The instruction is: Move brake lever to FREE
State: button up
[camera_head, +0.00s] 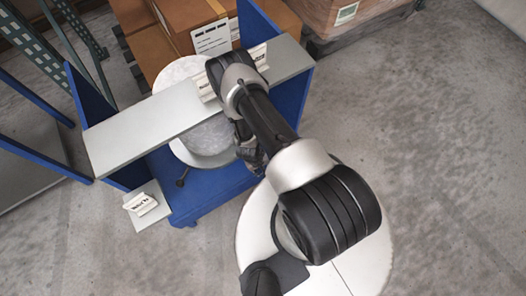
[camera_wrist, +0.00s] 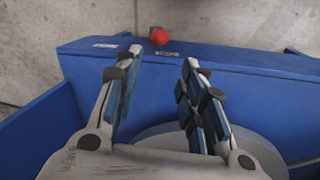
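In the wrist view a round red knob (camera_wrist: 159,37) stands at the far top edge of a blue housing (camera_wrist: 230,82); it looks like the brake lever's end. Its stem is hardly visible. A small pale label (camera_wrist: 168,54) lies just below the knob and another label (camera_wrist: 105,45) is to its left; their lettering is too small to read. My gripper (camera_wrist: 163,58) is open and empty. Its fingertips are either side of the knob in the picture, with the knob apparently beyond them. In the head view my gripper (camera_head: 248,152) is mostly hidden under my arm.
In the head view a grey board (camera_head: 140,135) spans the blue frame (camera_head: 215,190) above a round pale drum (camera_head: 205,140). A small dark handle-like part (camera_head: 182,178) is at the frame's front. Cartons (camera_head: 190,12) stand behind.

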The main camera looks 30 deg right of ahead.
jog(key=d+f+b, duration=0.1)
jog(key=f+b, duration=0.1)
jog(key=f, duration=0.3)
jog(key=d+f+b, duration=0.1)
jog(key=f+b, duration=0.2)
jog(key=f, duration=0.3)
jog(key=d+f+b, duration=0.1)
jog(key=f+b, duration=0.1)
jog(key=f, duration=0.4)
jog(key=shift+s+d, duration=0.15)
jog(key=shift+s, duration=0.2)
jog(key=shift+c, duration=0.3)
grip_shut()
